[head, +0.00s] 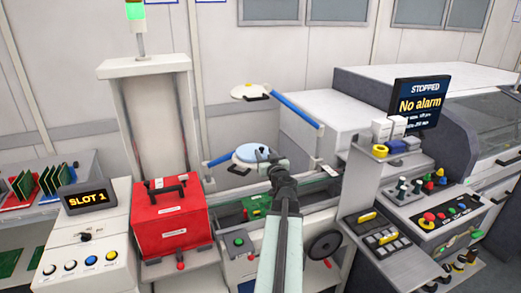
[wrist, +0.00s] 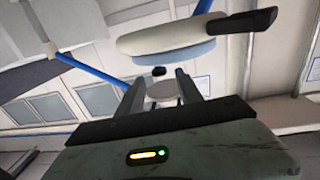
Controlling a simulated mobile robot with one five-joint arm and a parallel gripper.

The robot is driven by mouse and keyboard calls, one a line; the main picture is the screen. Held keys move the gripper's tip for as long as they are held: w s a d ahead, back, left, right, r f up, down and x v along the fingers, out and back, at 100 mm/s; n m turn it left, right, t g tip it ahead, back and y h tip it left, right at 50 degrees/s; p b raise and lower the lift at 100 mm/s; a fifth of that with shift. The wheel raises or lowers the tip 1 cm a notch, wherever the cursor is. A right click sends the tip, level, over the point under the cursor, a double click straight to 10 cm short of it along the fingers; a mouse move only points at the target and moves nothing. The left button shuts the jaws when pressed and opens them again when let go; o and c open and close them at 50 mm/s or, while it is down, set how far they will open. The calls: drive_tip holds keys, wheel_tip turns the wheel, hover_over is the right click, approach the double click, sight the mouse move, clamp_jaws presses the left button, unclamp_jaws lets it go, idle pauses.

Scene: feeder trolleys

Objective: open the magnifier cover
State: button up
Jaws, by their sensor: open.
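Two round heads with black handles hang on blue arms. The lower one (head: 250,154) has a pale blue top face, a cream rim and a black handle at its lower left. The upper one (head: 246,91) is cream with a black handle underneath. I cannot tell for sure which part is the magnifier cover. My gripper (head: 273,165) is open and empty, just right of the lower head. The wrist view seems upside down; there the lower head (wrist: 165,40) is large and near, and the upper head (wrist: 162,91) shows between the open fingers of my gripper (wrist: 157,83).
A red box (head: 171,220) with a black handle stands left of my arm. A black handwheel (head: 324,246) is at the right. A control panel (head: 440,212) and a screen reading "No alarm" (head: 419,103) stand further right. A SLOT 1 display (head: 87,199) is at the left.

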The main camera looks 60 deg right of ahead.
sight(262, 149)
drive_tip(key=x, duration=0.5)
clamp_jaws()
idle(1.2)
